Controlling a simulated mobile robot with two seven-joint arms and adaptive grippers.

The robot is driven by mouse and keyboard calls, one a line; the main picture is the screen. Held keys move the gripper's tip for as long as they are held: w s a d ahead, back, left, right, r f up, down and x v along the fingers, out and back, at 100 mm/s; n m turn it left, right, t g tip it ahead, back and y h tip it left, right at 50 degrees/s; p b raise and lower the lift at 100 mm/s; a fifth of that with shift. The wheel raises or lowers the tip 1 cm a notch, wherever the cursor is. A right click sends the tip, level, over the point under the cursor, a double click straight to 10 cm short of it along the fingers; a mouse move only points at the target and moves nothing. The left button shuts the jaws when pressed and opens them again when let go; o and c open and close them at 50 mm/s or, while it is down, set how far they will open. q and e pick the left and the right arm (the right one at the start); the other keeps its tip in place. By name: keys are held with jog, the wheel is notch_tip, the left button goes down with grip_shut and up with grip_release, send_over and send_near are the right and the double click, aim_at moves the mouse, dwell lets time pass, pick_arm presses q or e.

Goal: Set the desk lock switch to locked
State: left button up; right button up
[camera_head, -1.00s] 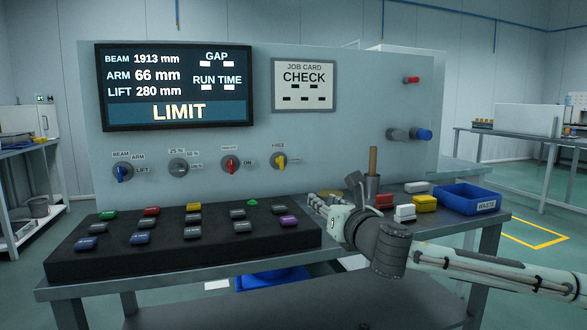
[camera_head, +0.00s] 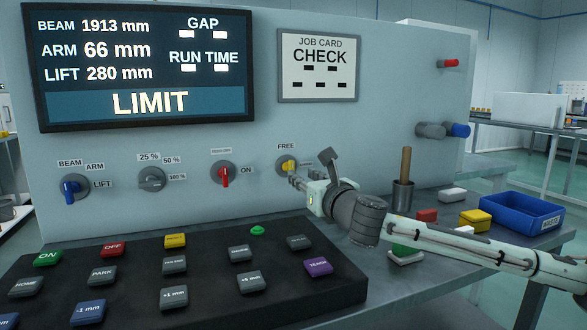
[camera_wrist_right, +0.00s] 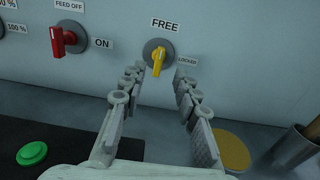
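The desk lock switch is a yellow knob (camera_wrist_right: 158,60) on a round grey base in the panel, below a FREE label (camera_wrist_right: 165,24). A LOCKED label (camera_wrist_right: 187,61) is to its right. Its handle stands close to upright, in line with FREE. It also shows in the head view (camera_head: 288,163), partly behind my gripper. My right gripper (camera_head: 299,183) is at the panel just below the knob. In the right wrist view its fingers (camera_wrist_right: 160,82) are open, one each side of the knob, with nothing between them; contact cannot be told. My left gripper is not in view.
A red feed switch (camera_head: 224,174) is left of the yellow knob. A black key desk (camera_head: 200,290) lies below.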

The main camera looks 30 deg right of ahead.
jog(key=x, duration=0.5)
jog(key=shift+w, duration=0.4)
jog(key=shift+c, duration=0.6)
grip_shut()
